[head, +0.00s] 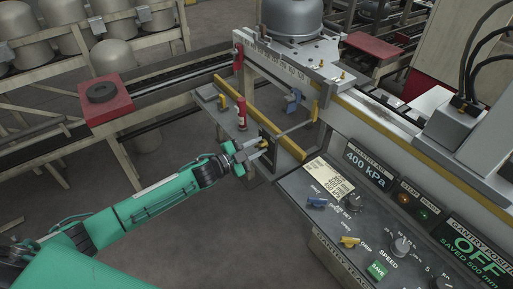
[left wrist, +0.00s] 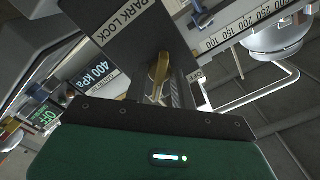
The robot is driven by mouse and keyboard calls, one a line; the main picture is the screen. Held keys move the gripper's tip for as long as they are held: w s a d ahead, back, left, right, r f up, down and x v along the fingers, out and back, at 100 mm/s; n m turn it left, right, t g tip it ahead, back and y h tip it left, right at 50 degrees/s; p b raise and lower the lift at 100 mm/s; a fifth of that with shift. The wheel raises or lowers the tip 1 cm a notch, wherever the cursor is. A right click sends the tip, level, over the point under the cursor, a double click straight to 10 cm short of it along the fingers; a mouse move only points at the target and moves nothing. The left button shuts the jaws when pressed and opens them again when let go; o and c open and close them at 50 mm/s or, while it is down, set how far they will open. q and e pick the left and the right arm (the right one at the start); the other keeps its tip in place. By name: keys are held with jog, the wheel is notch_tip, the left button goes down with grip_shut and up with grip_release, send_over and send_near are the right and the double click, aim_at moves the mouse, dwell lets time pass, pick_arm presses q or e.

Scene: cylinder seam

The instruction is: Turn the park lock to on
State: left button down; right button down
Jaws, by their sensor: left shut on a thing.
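The park lock is a dark plate (left wrist: 120,42) lettered PARK LOCK with a brass-coloured handle (left wrist: 159,68) in the left wrist view. In the head view the dark plate (head: 268,138) stands at the end of the grey bench, left of the control panel. My left gripper (head: 262,147) is at the plate, shut on the brass handle. The fingers partly hide the handle, and I cannot tell its exact setting. My right gripper is not in view.
The control panel (head: 325,218) with small switches, knobs and a 400 kPa display (head: 368,166) lies right of my left gripper. A yellow rail (head: 285,142) runs close above it. Open floor lies below.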

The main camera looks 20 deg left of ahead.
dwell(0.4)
pick_arm(q)
jog(key=c, duration=1.5)
grip_release()
jog(key=shift+b+v, duration=1.85)
jog(key=shift+v, duration=5.15)
jog(key=shift+w, duration=0.1)
